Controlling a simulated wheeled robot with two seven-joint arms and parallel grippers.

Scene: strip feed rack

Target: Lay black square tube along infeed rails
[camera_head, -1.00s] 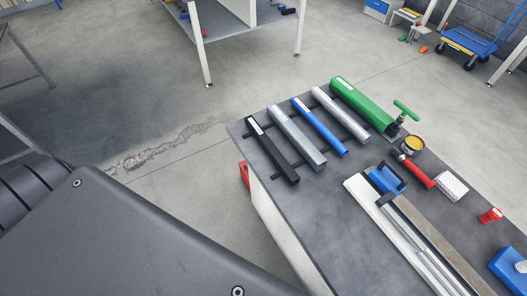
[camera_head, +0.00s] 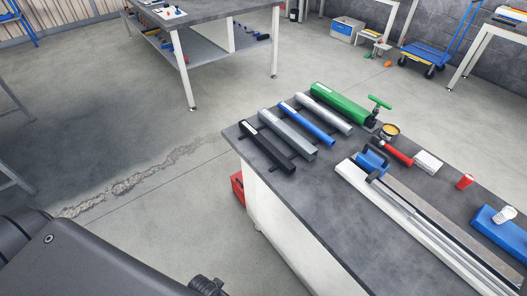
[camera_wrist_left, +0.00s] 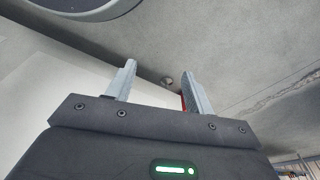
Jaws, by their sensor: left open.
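The black square tube (camera_head: 266,148) lies at the left end of the workbench top, across two dark rests beside the other tubes. The infeed rails (camera_head: 420,232) look like the long pale and dark strips running along the bench's front right part. My left gripper (camera_wrist_left: 160,85) shows in the left wrist view with its two pale fingers apart and nothing between them. It faces the floor and a pale panel, away from the tube. In the head view my left arm fills the lower left corner, and its fingers are not seen. My right gripper is not in view.
A red box (camera_head: 238,188) stands by the bench's left side.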

